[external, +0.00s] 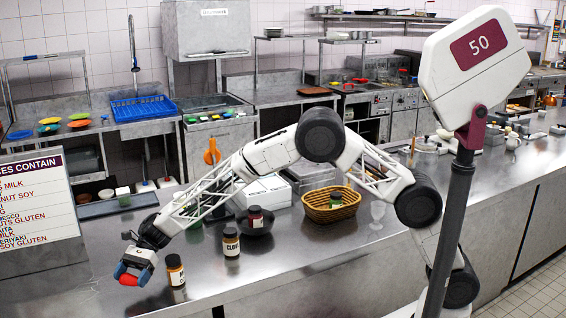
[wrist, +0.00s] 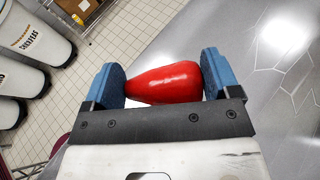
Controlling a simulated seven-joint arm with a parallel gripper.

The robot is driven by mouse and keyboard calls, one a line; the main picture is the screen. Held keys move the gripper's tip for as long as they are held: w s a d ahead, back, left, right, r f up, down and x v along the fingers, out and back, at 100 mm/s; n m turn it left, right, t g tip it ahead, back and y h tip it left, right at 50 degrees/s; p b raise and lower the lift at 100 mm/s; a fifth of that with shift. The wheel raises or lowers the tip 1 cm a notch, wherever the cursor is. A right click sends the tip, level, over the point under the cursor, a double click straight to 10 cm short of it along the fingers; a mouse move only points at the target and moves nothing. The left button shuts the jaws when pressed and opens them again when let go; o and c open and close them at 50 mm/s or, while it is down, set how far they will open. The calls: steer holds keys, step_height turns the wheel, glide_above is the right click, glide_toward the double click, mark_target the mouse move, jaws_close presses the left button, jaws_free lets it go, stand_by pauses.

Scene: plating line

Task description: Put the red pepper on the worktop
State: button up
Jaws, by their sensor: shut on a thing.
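The red pepper (external: 128,280) is held between the blue fingertips of my gripper (external: 133,273), at the left front of the external view. In the wrist view the smooth red pepper (wrist: 168,84) lies crosswise between the two blue fingers of my gripper (wrist: 164,86), which are shut on it. The steel worktop (external: 310,248) runs along under the arm. In the wrist view the worktop (wrist: 268,105) fills the right side and tiled floor shows on the left. I cannot tell how high the pepper is above the worktop.
Two dark-lidded jars (external: 175,271) and (external: 231,242) stand right of my gripper. Behind them are a dark bowl (external: 256,228) with a jar, a wicker basket (external: 331,206) and a white box (external: 264,192). An allergen sign (external: 38,200) stands at left. The front middle of the worktop is clear.

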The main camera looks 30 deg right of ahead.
mark_target(136, 298)
steer(key=shift+f, duration=0.6)
steer(key=shift+f, duration=1.85)
steer(key=shift+f, duration=0.1)
steer(key=o, duration=0.8)
steer(key=shift+c, duration=0.2)
